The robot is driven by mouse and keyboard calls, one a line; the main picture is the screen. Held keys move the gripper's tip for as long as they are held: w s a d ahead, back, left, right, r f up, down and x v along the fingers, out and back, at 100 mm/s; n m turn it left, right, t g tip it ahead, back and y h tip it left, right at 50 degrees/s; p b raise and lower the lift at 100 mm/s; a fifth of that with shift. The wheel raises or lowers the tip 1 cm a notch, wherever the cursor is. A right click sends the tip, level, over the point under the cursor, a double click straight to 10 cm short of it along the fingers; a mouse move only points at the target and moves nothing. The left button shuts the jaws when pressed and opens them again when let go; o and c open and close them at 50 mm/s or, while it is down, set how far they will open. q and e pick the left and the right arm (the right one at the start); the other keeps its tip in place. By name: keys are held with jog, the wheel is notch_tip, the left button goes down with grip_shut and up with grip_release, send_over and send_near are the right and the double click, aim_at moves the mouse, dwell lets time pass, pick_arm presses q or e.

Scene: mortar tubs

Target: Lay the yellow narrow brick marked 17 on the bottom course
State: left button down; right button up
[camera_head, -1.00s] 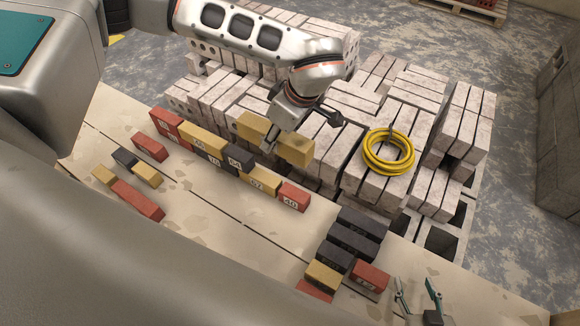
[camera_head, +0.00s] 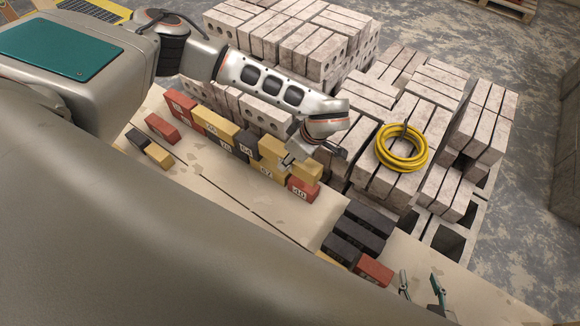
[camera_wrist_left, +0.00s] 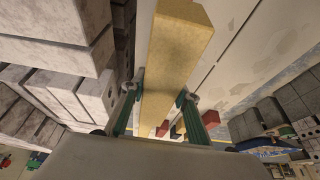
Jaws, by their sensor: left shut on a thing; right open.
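My left gripper (camera_head: 295,160) is shut on a long yellow brick (camera_head: 272,147). In the left wrist view the yellow brick (camera_wrist_left: 174,50) lies between the two teal fingers (camera_wrist_left: 160,86). No number shows on it. It is over the right part of the brick row, just above the yellow brick marked 57 (camera_head: 265,171) and the red brick marked 40 (camera_head: 301,190). I cannot tell whether it touches them. My right gripper (camera_head: 419,278) is open and empty at the lower right, beside the loose bricks.
The row continues left with dark bricks (camera_head: 246,145), a yellow brick (camera_head: 212,128) and a red brick (camera_head: 180,105). Loose dark bricks (camera_head: 352,232) and a red brick (camera_head: 374,270) lie at right. Grey block stacks (camera_head: 300,45) and a yellow hose (camera_head: 402,150) stand behind.

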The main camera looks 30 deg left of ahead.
aim_at(290, 169)
pick_arm(q)
jog(key=shift+w+f, duration=0.1)
jog(key=shift+f, duration=2.4)
jog(key=shift+f, duration=0.1)
jog(key=c, duration=1.5)
grip_release()
jog(key=v, duration=1.2)
